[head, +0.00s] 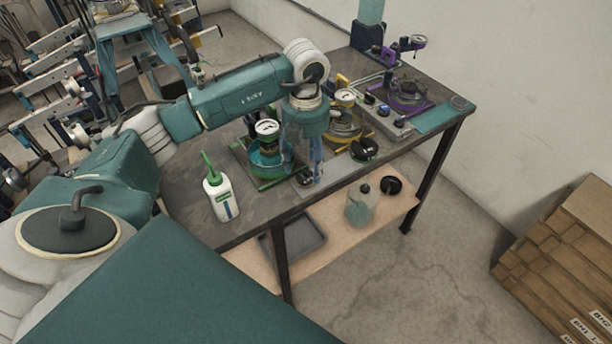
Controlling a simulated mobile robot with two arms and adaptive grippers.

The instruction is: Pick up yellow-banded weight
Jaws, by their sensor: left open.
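My left gripper (302,170) points down over the front part of the table, its two blue-grey fingers apart. A small dark round weight (305,179) sits on a grey plate between and just below the fingertips; I cannot make out a yellow band on it. I cannot tell whether the fingers touch it. A larger black round piece (363,149) lies to the right on the tabletop, apart from the gripper; its band colour is also unclear. My right gripper is not in view.
The table (250,221) holds a green-based gauge device (267,150), a yellow-based one (345,121), a purple one (408,92) and a white bottle (219,197) with a green spout. A lower shelf (377,220) holds a clear bottle (361,207) and a tray (296,241).

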